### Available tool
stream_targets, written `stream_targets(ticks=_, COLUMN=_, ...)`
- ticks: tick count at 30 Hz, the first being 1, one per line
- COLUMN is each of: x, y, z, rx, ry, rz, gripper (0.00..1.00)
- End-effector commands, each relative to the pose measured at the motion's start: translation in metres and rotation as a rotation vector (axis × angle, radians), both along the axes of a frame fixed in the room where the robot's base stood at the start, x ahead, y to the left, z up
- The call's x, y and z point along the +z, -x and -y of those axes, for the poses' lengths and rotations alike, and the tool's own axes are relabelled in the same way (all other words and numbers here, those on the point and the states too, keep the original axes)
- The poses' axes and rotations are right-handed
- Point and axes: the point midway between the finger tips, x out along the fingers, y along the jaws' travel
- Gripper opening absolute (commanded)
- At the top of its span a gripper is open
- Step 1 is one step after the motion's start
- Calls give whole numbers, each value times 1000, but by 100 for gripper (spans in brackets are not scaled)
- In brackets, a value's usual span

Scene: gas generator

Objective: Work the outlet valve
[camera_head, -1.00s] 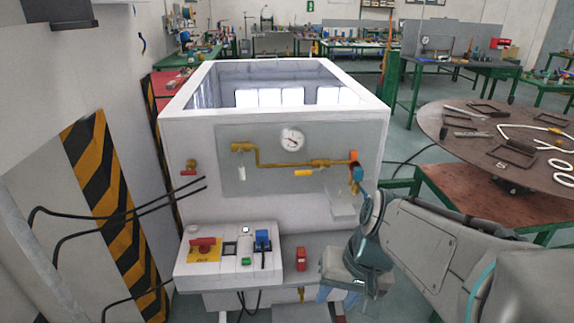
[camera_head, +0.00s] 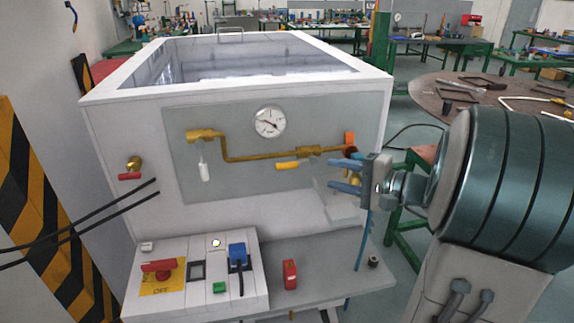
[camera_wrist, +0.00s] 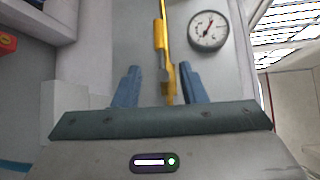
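The brass pipe (camera_head: 250,158) runs along the grey front panel. A yellow-handled valve (camera_head: 288,165) sits on it right of centre, its handle pointing left, roughly level. I cannot tell from a label which is the outlet valve. My gripper (camera_head: 332,170) is open, its blue fingers pointing left, just right of the yellow-handled valve. In the wrist view, my fingers (camera_wrist: 159,70) stand apart with brass and yellow parts (camera_wrist: 160,35) between and beyond them. No grip shows.
A round gauge (camera_head: 270,122) is above the pipe. An orange part (camera_head: 349,139) is close to my fingers. A red-handled valve (camera_head: 131,170) is at the far left. Below is a control box (camera_head: 195,285) with a red switch (camera_head: 160,267). A round table (camera_head: 440,92) stands behind right.

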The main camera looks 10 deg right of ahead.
Motion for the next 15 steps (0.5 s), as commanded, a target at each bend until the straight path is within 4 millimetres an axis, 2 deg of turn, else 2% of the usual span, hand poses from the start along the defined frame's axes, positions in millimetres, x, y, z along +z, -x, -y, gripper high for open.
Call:
stream_targets(ticks=6, x=-6, y=-30, z=-39, rx=21, ry=0, rz=-4, gripper=38)
stream_targets(ticks=15, x=-14, y=-71, z=-79, rx=16, ry=0, rz=-4, gripper=38)
